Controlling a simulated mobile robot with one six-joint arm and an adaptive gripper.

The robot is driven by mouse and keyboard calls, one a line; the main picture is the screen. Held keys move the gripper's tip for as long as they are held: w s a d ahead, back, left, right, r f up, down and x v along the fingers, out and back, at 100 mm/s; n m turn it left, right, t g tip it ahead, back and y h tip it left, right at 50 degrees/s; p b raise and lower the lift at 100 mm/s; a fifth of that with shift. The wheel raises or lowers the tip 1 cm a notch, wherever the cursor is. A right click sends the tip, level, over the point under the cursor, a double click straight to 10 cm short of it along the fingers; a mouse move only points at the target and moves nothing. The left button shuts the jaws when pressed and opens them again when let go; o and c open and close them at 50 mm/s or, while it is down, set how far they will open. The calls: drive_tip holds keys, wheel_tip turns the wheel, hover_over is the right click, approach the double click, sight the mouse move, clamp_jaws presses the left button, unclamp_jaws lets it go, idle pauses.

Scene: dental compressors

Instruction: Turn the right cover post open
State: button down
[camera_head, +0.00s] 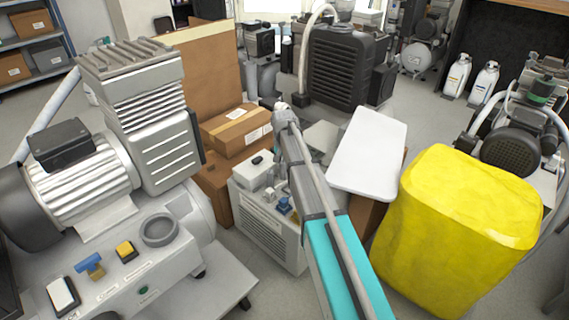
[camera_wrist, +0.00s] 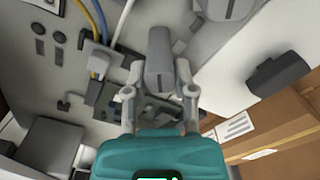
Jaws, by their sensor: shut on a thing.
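In the wrist view my gripper (camera_wrist: 159,92) has one finger on each side of a grey, block-shaped post (camera_wrist: 158,62), and it is shut on it. The post's long face points up the picture, and its lower end is hidden between the fingers and the teal gripper body. A second grey rounded piece (camera_wrist: 228,8) shows at the top edge; I cannot tell whether it is another post. In the head view my arm reaches forward past the small white unit (camera_head: 265,222); the fingers and the held post cannot be made out there.
A blue and a yellow cable (camera_wrist: 98,60) run close to the left finger. A dark knob (camera_wrist: 280,75) sits on a pale panel at right, above cardboard boxes (camera_wrist: 275,130). In the head view a large compressor (camera_head: 90,185) stands left and a yellow covered block (camera_head: 460,225) right.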

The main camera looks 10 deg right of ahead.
drive_tip(key=shift+w, duration=0.15)
drive_tip(key=shift+c, duration=2.2)
unclamp_jaws()
drive_tip(key=shift+s+r, duration=0.1)
drive_tip(key=shift+s, duration=0.2)
drive_tip(key=s+r+n+p, duration=0.1)
drive_tip(key=s+r+p, duration=0.4)
drive_tip(key=s, duration=0.5)
drive_tip(key=s+r+n+p, duration=0.2)
drive_tip(key=s+r+p, duration=0.2)
drive_tip(key=s, duration=0.6)
drive_tip(key=s+r+n+p, duration=0.1)
drive_tip(key=s+r+p, duration=0.4)
drive_tip(key=s, duration=0.5)
wheel_tip(320, 180, up, 37)
drive_tip(key=w+p, duration=0.1)
drive_tip(key=p, duration=3.6)
drive_tip(key=shift+d, duration=0.2)
drive_tip(key=shift+f, duration=0.1)
